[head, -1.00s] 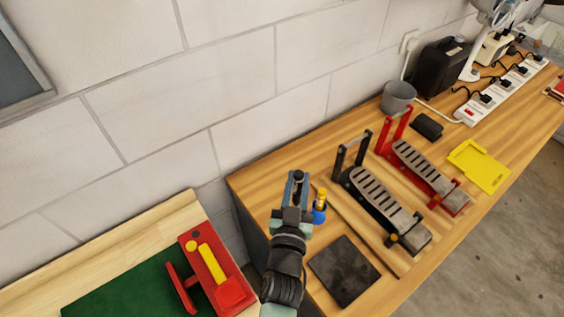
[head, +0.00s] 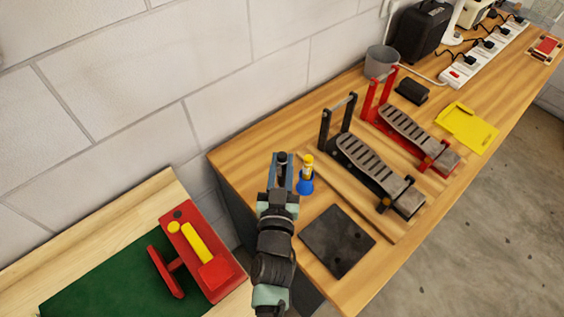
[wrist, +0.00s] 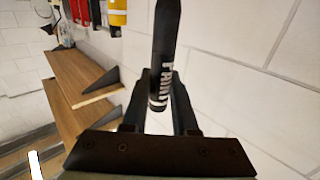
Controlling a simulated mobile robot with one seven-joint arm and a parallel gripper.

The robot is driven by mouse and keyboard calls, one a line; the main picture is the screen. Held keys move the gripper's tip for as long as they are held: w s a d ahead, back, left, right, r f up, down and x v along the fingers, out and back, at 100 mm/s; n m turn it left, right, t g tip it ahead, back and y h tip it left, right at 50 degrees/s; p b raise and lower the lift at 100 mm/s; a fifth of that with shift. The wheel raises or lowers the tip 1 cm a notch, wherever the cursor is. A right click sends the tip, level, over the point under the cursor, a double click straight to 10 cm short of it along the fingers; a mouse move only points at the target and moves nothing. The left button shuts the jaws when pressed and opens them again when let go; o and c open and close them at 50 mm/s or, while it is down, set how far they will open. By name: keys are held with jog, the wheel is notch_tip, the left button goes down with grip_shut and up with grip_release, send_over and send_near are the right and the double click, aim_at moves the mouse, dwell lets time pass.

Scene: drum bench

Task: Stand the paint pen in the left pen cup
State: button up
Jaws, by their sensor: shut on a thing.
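My gripper (head: 282,165) is shut on the paint pen. It is over the near left end of the wooden bench in the head view, just left of a small blue and yellow item. In the wrist view the paint pen (wrist: 165,50) is black with white lettering. It stands roughly upright between the two fingers (wrist: 160,92), and its top runs out of the frame. In the head view only a dark tip of the pen (head: 282,157) shows. A grey round cup (head: 381,61) stands at the back of the bench by the wall. I cannot make out a left and right pair of pen cups.
The blue and yellow item (head: 306,178) stands close to my gripper. A black pedal (head: 368,165) and a red pedal (head: 410,132) stand right of it. A dark square pad (head: 337,241) lies in front. A red tool (head: 201,255) is on the green mat at lower left.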

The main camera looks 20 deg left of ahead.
aim_at(282, 183)
jog(key=shift+f+b, duration=2.6)
jog(key=shift+f, duration=0.35)
jog(key=o, duration=1)
jog(key=shift+c, duration=0.2)
jog(key=b+v, duration=0.1)
jog(key=v, duration=1.2)
